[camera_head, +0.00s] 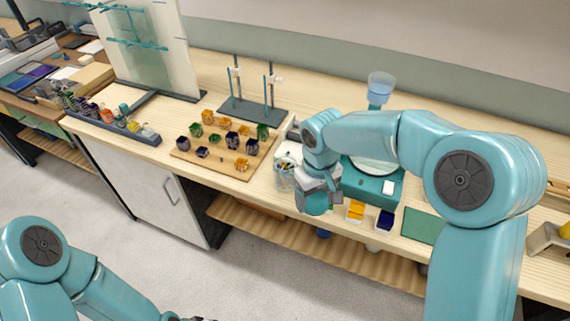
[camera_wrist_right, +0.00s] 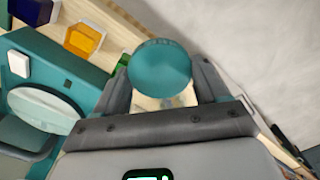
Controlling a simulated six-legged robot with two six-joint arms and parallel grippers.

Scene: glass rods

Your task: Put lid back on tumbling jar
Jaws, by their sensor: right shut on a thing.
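The lid (camera_wrist_right: 160,67) is a round teal disc between the fingers of my right gripper (camera_wrist_right: 160,90) in the right wrist view. The right gripper is shut on it. In the head view the right gripper (camera_head: 316,202) hangs over the bench's front edge. A clear jar (camera_head: 284,178) stands just left of it, partly hidden by my arm; I cannot tell for sure that it is the tumbling jar. My left gripper (camera_head: 195,319) shows only as a dark tip at the bottom edge, too little to tell its state.
A teal machine with a round pale plate (camera_head: 374,165) stands right of the gripper. Yellow (camera_head: 355,211) and dark blue (camera_head: 385,221) bins sit in front of it. A wooden board (camera_head: 215,160) with several coloured pieces lies left. A two-rod stand (camera_head: 252,108) stands behind.

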